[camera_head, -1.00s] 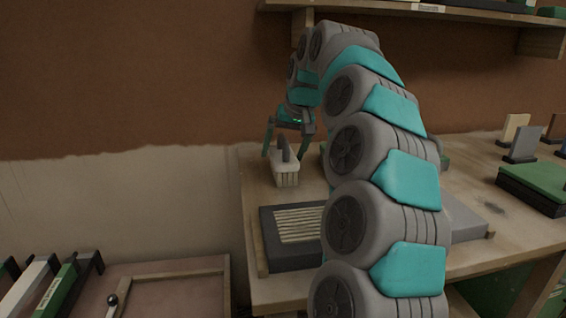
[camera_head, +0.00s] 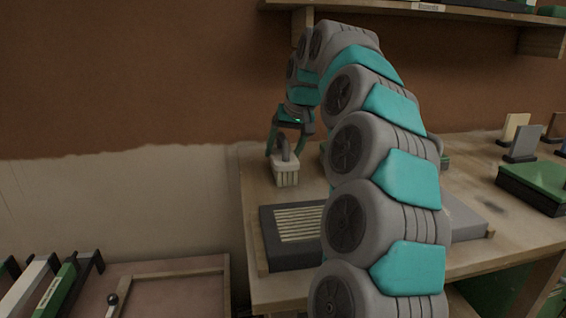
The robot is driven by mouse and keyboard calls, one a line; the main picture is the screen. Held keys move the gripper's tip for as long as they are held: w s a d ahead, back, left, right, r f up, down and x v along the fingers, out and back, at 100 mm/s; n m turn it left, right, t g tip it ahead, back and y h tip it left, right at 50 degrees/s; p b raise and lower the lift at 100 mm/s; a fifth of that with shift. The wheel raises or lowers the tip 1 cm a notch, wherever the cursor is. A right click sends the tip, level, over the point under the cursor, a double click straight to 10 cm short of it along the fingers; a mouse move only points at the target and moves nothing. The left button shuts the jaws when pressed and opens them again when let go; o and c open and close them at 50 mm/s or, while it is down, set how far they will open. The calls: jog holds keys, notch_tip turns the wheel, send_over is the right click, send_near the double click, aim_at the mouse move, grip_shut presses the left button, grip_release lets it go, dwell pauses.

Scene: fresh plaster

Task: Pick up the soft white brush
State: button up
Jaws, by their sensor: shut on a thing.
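The soft white brush (camera_head: 285,175) stands on the wooden workbench (camera_head: 250,205), with pale bristles below and a grey upright handle on top. My gripper (camera_head: 283,152) reaches down over it from above, with its fingers shut on the brush's handle. The brush looks upright and at about bench height; I cannot tell whether it is clear of the bench top.
A dark tray with pale slats (camera_head: 290,250) lies in front of the brush. My arm hides the bench middle. Green and grey blocks (camera_head: 535,185) stand at the right. A shelf (camera_head: 440,14) hangs above; a rack with tools (camera_head: 55,285) is lower left.

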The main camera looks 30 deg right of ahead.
aim_at(281, 132)
jog(key=shift+r, duration=0.1)
jog(key=shift+r, duration=3.4)
jog(key=s+d+b, duration=0.2)
jog(key=s+d, duration=0.1)
jog(key=s, duration=1.5)
jog(key=shift+b, duration=0.4)
jog(key=shift+w, duration=0.1)
